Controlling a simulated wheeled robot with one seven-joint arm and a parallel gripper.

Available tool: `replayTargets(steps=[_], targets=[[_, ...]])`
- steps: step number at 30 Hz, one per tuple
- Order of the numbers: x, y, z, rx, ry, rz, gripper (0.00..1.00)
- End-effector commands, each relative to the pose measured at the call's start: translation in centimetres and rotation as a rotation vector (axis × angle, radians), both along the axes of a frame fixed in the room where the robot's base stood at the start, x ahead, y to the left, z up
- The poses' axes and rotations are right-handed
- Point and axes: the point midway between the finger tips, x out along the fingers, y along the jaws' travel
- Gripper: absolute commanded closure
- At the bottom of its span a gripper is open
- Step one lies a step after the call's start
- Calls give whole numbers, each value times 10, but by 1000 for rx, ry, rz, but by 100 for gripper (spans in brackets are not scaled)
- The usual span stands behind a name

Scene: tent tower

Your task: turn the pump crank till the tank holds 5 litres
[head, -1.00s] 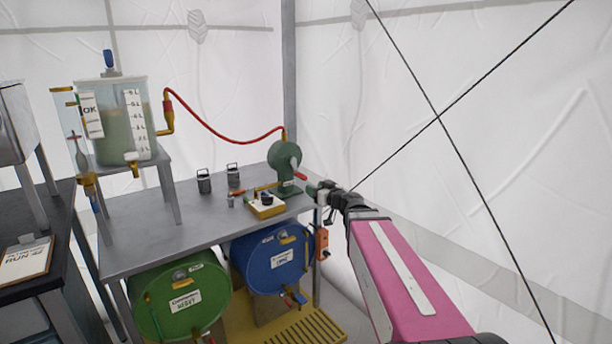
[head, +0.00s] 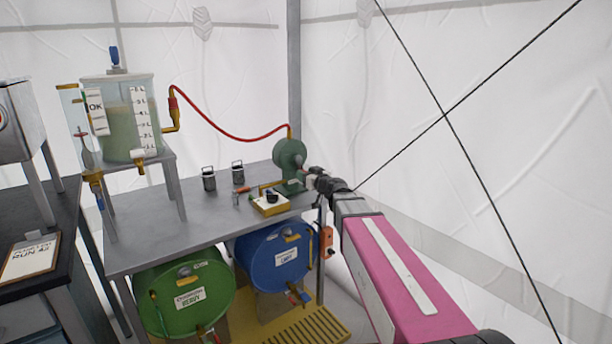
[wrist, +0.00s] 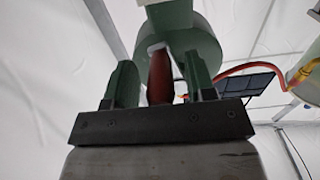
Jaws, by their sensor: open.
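The green pump (head: 289,158) stands at the right end of the grey table, and its round body also fills the upper middle of the wrist view (wrist: 196,45). Its red crank handle (wrist: 160,78) lies between the two fingers of my gripper (wrist: 158,85), which is open around it. In the head view my gripper (head: 312,178) is at the pump's right side and covers the crank. The clear tank (head: 120,100) stands on a grey stand at the left. It holds murky green liquid and bears a litre scale (head: 141,120), too small to read the level exactly.
A red hose (head: 225,132) runs from the tank to the pump. Two small dark weights (head: 209,179) and a yellow-white box (head: 270,204) sit on the table (head: 160,240). A green drum (head: 180,298) and a blue drum (head: 272,260) lie below.

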Motion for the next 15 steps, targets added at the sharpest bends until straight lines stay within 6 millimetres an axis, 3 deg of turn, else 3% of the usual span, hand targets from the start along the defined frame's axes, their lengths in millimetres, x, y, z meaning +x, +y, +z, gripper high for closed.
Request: replayTargets(steps=[9, 13, 15], targets=[[3, 2, 0, 0, 0, 0, 53], [3, 2, 0, 0, 0, 0, 95], [3, 2, 0, 0, 0, 0, 100]])
